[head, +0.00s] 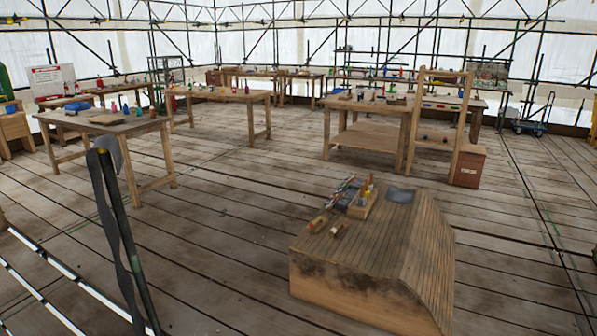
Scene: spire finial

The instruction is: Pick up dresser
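No thing in the head view is clearly a dresser. Two small wooden-handled pieces, one on the left (318,224) and one beside it (337,230), lie on the low plank-clad wooden block (345,280). They are too small to tell what they are. A small wooden tray (361,211) with upright tools stands behind them on the same block. Neither of my grippers is in view.
A grey sheet or patch (400,195) lies on the block's top. A tall dark slender shape (120,240) stands at the left front. Cluttered workbenches (105,124) line the back. A shelf ladder (437,125) stands behind. Plank floor (220,220) around the block is mostly clear.

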